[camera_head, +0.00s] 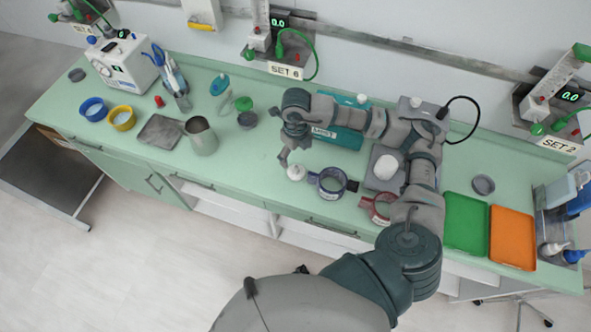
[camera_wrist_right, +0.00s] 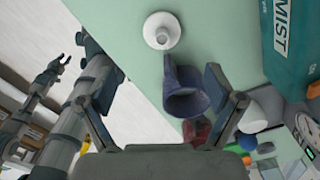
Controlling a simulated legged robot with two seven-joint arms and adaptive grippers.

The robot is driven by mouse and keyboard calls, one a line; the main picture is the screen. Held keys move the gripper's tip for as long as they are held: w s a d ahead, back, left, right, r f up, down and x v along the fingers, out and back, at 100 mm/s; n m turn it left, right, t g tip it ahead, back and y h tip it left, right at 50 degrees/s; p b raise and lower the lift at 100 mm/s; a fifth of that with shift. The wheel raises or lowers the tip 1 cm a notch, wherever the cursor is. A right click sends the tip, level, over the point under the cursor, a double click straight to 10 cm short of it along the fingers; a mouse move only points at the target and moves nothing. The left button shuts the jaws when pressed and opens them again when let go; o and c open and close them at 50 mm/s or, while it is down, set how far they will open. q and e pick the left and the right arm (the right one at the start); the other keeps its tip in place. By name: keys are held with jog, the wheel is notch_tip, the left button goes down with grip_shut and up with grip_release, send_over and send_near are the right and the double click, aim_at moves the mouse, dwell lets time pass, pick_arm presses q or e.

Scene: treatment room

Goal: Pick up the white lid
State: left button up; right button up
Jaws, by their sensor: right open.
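The white lid (camera_head: 296,173), round with a small knob, lies on the green counter near its front edge, left of a dark blue mug-like vessel (camera_head: 328,184). In the right wrist view the lid (camera_wrist_right: 162,32) is at the top, beyond the fingertips, with the blue vessel (camera_wrist_right: 186,92) below it. My right gripper (camera_head: 284,158) is open and empty, just above and left of the lid in the head view, apart from it. Its fingers (camera_wrist_right: 160,78) are spread in the wrist view. My left gripper (camera_wrist_right: 52,72) shows small at the left there, its fingers apart and empty.
A red vessel (camera_head: 377,208) and a grey device with a white top (camera_head: 385,167) stand right of the blue vessel. A teal MIST box (camera_head: 340,135) stands behind. A metal jug (camera_head: 201,137) is to the left. The counter (camera_head: 250,173) left of the lid is clear.

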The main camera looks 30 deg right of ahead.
aim_at(296, 168)
jog(key=f, duration=0.3)
jog(key=shift+w+f, duration=0.2)
jog(key=shift+f, duration=0.1)
jog(key=shift+d+f, duration=0.15)
jog(key=shift+f, duration=0.4)
jog(key=shift+d+f, duration=0.15)
jog(key=shift+f, duration=0.35)
notch_tip(296, 168, down, 4)
jog(key=shift+d+r+p, duration=0.1)
jog(key=shift+p, duration=0.5)
jog(key=shift+f, duration=0.3)
jog(key=shift+a, duration=0.35)
jog(key=c, duration=1.2)
pick_arm(q)
jog(key=shift+w+a+r, duration=0.2)
jog(key=shift+w+r, duration=0.45)
jog(key=shift+w, duration=0.2)
pick_arm(e)
jog(key=shift+s+d, duration=0.1)
jog(key=shift+c, duration=0.2)
